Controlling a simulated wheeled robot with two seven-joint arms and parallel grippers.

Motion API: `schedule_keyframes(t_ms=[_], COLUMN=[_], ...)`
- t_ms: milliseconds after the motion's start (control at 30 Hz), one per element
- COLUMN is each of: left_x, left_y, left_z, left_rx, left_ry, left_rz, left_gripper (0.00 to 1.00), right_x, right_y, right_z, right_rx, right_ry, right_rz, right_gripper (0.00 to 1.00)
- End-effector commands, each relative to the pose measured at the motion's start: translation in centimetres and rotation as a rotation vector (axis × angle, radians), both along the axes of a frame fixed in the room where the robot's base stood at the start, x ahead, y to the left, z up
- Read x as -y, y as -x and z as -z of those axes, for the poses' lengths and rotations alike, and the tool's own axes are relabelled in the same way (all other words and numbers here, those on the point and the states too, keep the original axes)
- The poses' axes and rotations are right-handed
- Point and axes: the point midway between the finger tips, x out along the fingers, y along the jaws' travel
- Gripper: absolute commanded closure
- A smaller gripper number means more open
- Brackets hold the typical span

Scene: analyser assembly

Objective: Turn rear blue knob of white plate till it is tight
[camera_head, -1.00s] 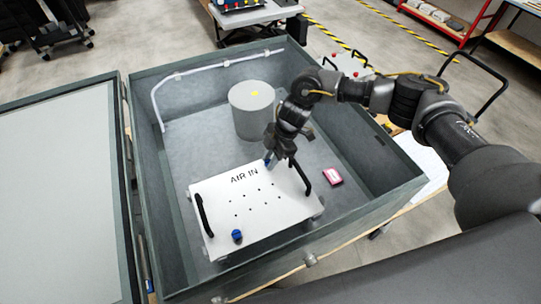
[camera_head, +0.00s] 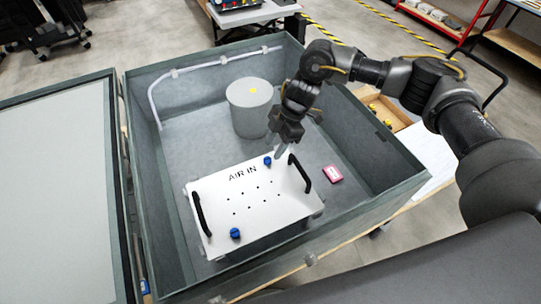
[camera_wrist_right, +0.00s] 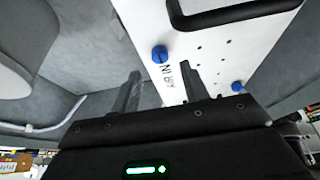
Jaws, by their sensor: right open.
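The white plate (camera_head: 248,214), marked "AIR IN", lies in a grey open box and has two black handles. Its rear blue knob (camera_head: 267,161) is at the far edge; the front blue knob (camera_head: 235,233) is near the front left corner. My right gripper (camera_head: 277,152) is open and empty, just above and beside the rear knob, apart from it. In the right wrist view, the rear knob (camera_wrist_right: 159,54) shows beyond the two spread fingers (camera_wrist_right: 158,85), clear of both. The front knob (camera_wrist_right: 237,87) is farther right there. My left gripper is not in view.
A grey cylinder (camera_head: 250,108) stands in the box behind the plate. A pink item (camera_head: 333,174) lies on the box floor to the right. The box walls (camera_head: 365,125) surround the work area, and a white tube (camera_head: 205,66) runs along the back wall.

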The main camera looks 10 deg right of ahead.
Motion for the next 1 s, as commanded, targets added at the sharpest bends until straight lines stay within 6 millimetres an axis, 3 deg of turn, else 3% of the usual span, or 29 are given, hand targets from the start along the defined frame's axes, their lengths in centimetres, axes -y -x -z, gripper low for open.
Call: schedule_keyframes(t_ms=[200, 400, 1000], left_x=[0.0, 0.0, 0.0], left_y=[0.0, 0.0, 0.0], left_z=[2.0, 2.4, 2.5], left_rx=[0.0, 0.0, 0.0], left_ry=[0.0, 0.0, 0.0], left_rz=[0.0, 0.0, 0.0], left_gripper=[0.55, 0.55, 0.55], right_x=[1.5, 2.2, 1.9], right_y=[-0.3, -0.4, -0.7], right_z=[-3.4, -5.1, -5.5], right_rx=[0.003, 0.0, 0.008], right_ry=[-0.002, 0.0, -0.032], right_rz=[0.0, 0.0, 0.004], right_gripper=[0.55, 0.55, 0.55])
